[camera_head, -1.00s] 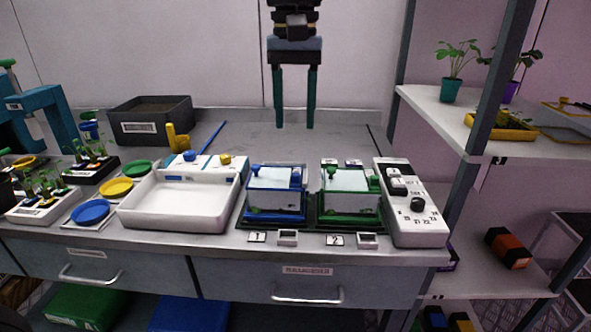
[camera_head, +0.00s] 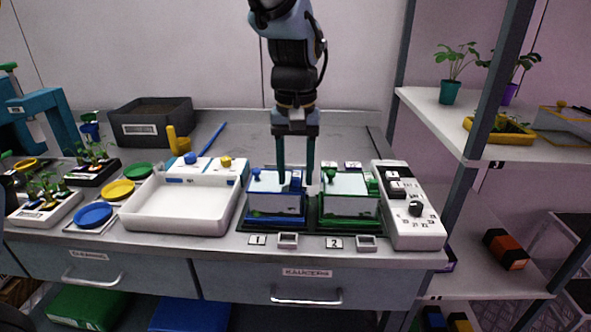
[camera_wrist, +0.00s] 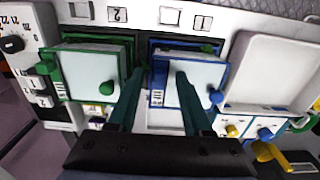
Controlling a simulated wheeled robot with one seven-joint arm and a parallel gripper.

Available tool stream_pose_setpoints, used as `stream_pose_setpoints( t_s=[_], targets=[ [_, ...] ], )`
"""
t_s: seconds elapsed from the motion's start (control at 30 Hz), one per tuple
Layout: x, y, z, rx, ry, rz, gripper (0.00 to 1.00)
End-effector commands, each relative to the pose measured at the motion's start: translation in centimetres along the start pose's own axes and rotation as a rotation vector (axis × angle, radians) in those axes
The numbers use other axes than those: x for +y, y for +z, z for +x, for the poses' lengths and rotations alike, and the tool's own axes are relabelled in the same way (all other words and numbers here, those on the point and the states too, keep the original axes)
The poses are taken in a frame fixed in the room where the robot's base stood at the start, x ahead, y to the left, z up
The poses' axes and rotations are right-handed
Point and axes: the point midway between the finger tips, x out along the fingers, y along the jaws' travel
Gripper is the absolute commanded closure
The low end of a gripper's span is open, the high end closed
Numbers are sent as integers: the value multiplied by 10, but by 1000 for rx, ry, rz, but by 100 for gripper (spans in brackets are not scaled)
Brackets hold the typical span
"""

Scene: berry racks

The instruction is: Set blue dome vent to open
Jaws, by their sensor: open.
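The blue dome (camera_head: 276,203) is a clear box with a blue frame, standing left of the green dome (camera_head: 347,207). It also shows in the wrist view (camera_wrist: 205,76). A round blue knob (camera_head: 256,173) sits at its back left corner. The blue vent piece (camera_head: 296,181) is at its back right, partly hidden by my fingers. My gripper (camera_head: 296,183) points down over the right part of the blue dome, open. In the wrist view my gripper (camera_wrist: 160,74) has one finger on each side of the dome's blue edge. I cannot tell whether it touches the vent.
A white control box (camera_head: 418,228) stands right of the green dome. A white basin (camera_head: 180,218) with blue and yellow knobs stands left of the blue dome. Coloured saucers and seedling trays lie further left. A shelf post (camera_head: 478,120) rises at the right.

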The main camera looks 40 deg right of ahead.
Motion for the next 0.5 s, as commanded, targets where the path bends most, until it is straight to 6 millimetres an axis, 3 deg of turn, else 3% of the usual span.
stream_pose_setpoints(
  t_s=[0.1,0.5],
  targets=[
    [0,0,0,0,0,0,52],
    [0,0,0,0,0,0,97]
  ],
)
